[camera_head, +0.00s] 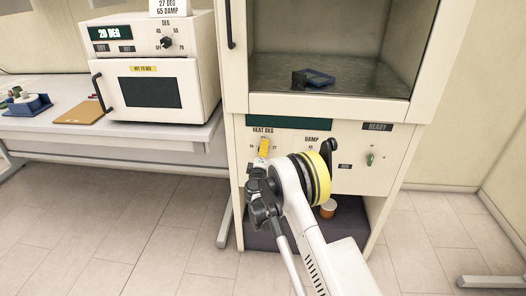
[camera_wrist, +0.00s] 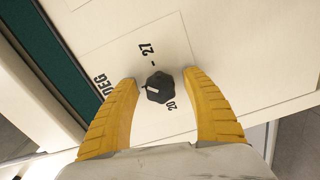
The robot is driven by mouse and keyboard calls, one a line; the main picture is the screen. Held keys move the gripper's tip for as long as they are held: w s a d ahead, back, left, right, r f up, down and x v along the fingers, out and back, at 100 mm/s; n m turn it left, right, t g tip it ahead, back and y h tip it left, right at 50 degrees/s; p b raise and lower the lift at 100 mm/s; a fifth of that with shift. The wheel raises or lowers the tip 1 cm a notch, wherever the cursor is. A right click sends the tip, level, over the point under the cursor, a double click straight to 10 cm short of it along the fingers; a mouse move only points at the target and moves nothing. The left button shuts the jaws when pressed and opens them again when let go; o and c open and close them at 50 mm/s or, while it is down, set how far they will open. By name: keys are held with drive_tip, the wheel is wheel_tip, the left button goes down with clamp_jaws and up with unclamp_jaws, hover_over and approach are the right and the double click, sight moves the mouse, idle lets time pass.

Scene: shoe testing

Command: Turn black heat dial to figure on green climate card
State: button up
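The black heat dial (camera_wrist: 159,87) shows in the wrist view on a cream panel, with a white mark on its left side. The figures 27 and 20 and the letters DEG are printed around it. My gripper (camera_wrist: 160,77) is open, one yellow finger on each side of the dial, with gaps visible. In the head view my gripper (camera_head: 264,147) is at the panel below the words HEAT DEG and hides the dial. A card (camera_head: 171,7) on top of the oven, cut by the frame edge, reads 27 DEG, 65 DAMP. It looks white; I see no green card.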

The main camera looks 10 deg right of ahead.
drive_tip(key=v, duration=1.2)
drive_tip(key=w+d+n, duration=0.1)
drive_tip(key=w+n, duration=0.2)
drive_tip(key=n, duration=0.1)
drive_tip(key=w+d+n, duration=0.1)
drive_tip(key=w+n, duration=0.3)
drive_tip(key=n, duration=0.1)
drive_tip(key=w+d+n, duration=0.1)
drive_tip(key=w+n, duration=0.3)
drive_tip(key=shift+w+d+r, duration=0.1)
drive_tip(key=shift+w+d, duration=0.1)
drive_tip(key=shift+d, duration=0.05)
